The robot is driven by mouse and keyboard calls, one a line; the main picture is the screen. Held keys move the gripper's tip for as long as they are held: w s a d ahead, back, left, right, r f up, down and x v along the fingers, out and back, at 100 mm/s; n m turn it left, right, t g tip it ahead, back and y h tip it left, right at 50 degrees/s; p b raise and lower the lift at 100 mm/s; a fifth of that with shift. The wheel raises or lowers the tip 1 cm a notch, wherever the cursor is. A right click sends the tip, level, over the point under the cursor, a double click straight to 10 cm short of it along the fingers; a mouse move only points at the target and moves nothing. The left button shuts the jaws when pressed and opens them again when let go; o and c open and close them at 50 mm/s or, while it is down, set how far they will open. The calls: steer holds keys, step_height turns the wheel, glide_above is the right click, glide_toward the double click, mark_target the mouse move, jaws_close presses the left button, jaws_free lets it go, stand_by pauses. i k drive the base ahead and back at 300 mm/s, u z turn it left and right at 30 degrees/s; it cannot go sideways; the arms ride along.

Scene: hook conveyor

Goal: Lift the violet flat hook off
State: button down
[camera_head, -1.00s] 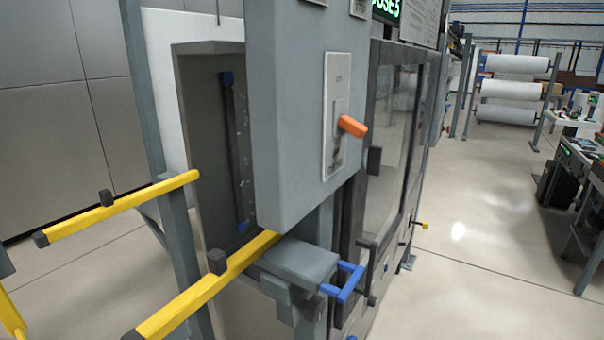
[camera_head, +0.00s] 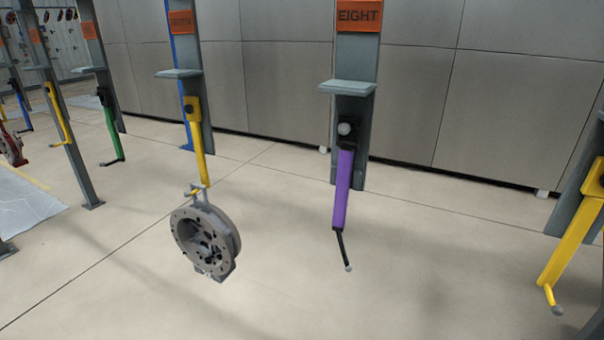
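The violet flat hook (camera_head: 342,190) hangs on the grey post under the orange EIGHT sign (camera_head: 358,16), right of centre in the head view. Its violet shaft leans slightly and ends in a thin black tip with a pale end. A black holder with a round pale knob is at its top, just below a small grey shelf (camera_head: 347,87). Nothing hangs from its lower tip. My gripper is not in the head view.
A yellow hook (camera_head: 201,150) to the left bears a round grey metal part (camera_head: 205,241). Another yellow hook (camera_head: 572,240) is near the right edge. A green hook (camera_head: 110,135) hangs further left. The floor around the violet hook is open.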

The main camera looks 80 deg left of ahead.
mark_target(346, 152)
steer(key=u, duration=4.1)
steer(key=k, duration=1.15)
steer(key=z, duration=2)
steer(key=i, duration=0.6)
steer(key=u, duration=0.05)
